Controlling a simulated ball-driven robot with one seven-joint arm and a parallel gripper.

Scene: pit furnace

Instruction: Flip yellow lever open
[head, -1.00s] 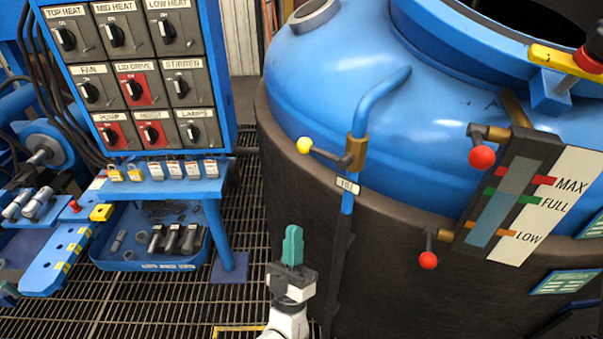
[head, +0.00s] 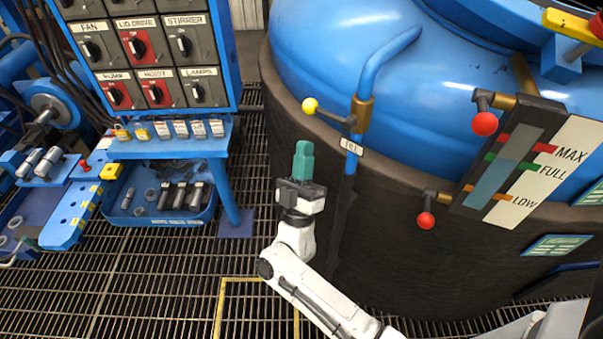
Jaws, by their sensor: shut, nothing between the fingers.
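The yellow-knobbed lever (head: 311,106) is on a brass valve (head: 362,113) fitted to a blue pipe (head: 388,62) at the front of the tank. Its dark arm runs from the valve left and slightly up to the yellow ball. My gripper (head: 303,150), with green fingers on a white wrist, points up just below the yellow ball. The fingers look closed together and hold nothing. A visible gap lies between the fingertips and the ball in the picture; depth is hard to judge.
A gauge (head: 505,160) with red-knobbed levers (head: 484,123) is to the right on the large blue tank (head: 440,90). A switch panel (head: 150,60) and a tool tray (head: 165,195) stand left. Open grating floor lies below.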

